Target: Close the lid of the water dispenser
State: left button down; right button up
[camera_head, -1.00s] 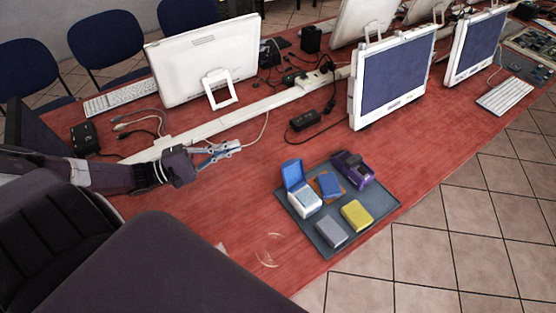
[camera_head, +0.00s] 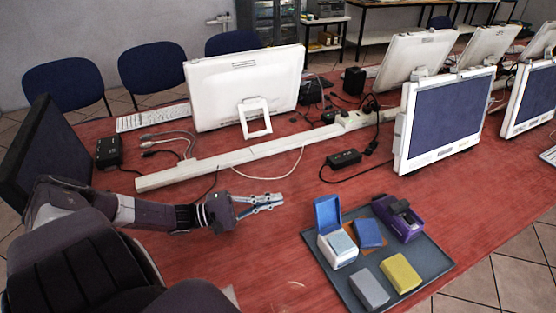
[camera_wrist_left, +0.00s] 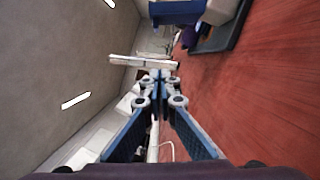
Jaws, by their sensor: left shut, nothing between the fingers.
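A small white box with a blue lid (camera_head: 327,213), matching the dispenser, stands on the dark tray (camera_head: 432,262). Its lid is raised upright at the back, so the box (camera_head: 338,250) is open, with a pale blue-grey block showing at its top. My left gripper (camera_head: 272,202) is shut and empty over the red table, left of the box and apart from it. In the left wrist view the shut fingers (camera_wrist_left: 159,78) point forward; the blue lid (camera_wrist_left: 178,12) shows at the top edge, partly cut off. My right gripper is not in view.
The tray also holds a blue block (camera_head: 368,233), a yellow block (camera_head: 401,273), a grey block (camera_head: 369,288) and a purple device (camera_head: 402,217). A white cable duct (camera_head: 250,153) and a black adapter (camera_head: 344,158) lie behind. Monitors (camera_head: 445,120) stand further back.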

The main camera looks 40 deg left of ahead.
aim_at(326, 212)
pick_arm(q)
jog(key=x, duration=0.7)
jog(key=shift+w+d+r+p, duration=0.1)
jog(key=shift+w+r+p, duration=0.1)
jog(key=shift+p, duration=0.2)
jog(key=d, duration=0.1)
jog(key=s+d+p, duration=0.1)
jog(key=d+r+p, duration=0.1)
jog(key=shift+s+d+r, duration=0.1)
jog(key=shift+s+d, duration=0.05)
jog(key=shift+d, duration=0.15)
jog(key=shift+r+p, duration=0.15)
jog(key=shift+p, duration=0.15)
jog(key=shift+d+r+m+p, duration=0.1)
jog(key=shift+r+m+p, duration=0.05)
jog(key=shift+m+p, duration=0.25)
